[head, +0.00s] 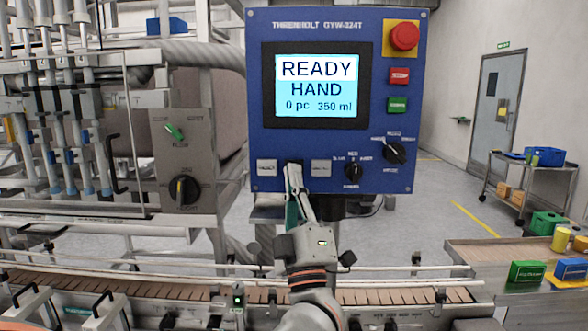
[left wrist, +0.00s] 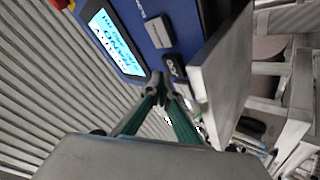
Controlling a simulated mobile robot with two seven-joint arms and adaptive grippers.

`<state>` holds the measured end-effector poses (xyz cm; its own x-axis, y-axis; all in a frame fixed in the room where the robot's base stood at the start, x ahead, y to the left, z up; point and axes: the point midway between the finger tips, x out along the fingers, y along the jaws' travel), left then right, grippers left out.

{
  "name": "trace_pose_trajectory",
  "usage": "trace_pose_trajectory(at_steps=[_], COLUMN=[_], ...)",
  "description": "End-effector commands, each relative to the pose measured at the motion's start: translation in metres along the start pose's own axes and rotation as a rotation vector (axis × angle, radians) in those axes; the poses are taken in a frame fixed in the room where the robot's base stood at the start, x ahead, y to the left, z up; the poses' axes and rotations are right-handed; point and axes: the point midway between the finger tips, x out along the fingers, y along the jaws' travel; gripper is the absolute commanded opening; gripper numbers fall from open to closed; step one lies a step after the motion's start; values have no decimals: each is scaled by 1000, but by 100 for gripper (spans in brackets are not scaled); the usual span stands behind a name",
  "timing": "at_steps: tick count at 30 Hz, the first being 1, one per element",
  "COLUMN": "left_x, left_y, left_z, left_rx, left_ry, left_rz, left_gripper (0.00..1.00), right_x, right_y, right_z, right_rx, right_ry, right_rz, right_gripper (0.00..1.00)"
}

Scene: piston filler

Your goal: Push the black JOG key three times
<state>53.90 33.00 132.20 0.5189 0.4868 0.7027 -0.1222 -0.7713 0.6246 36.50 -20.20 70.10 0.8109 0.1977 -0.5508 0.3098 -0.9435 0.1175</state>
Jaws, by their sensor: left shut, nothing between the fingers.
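The blue control panel (head: 335,180) has a row of keys along its lower left. The black JOG key (head: 293,164) sits between two pale keys, largely covered by my left gripper (head: 293,172) in the head view. The left gripper is shut and empty, its fingertips pointing up at this key. In the left wrist view the black key (left wrist: 172,67) shows close to the shut fingertips (left wrist: 158,82). I cannot tell whether they touch it. The display (head: 317,86) reads READY, HAND, 0 pc, 350 ml. My right gripper is not in view.
A pale key (head: 267,168) is left of the JOG key and another (head: 320,168) is right. Rotary switches (head: 395,151), a red stop button (head: 404,36) and red and green keys are on the panel's right. The conveyor (head: 180,291) runs below.

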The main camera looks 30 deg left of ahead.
Motion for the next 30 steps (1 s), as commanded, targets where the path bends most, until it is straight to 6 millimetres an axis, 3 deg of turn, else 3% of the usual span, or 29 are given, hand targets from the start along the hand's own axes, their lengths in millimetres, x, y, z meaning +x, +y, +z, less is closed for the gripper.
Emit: trace_pose_trajectory(at_steps=[30], left_x=[6], left_y=[-4], left_z=[4], left_rx=[0], left_ry=[0], left_rz=[0], left_gripper=[0], right_x=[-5], right_y=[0], right_z=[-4], right_rx=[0], right_ry=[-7], right_rz=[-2], right_gripper=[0])
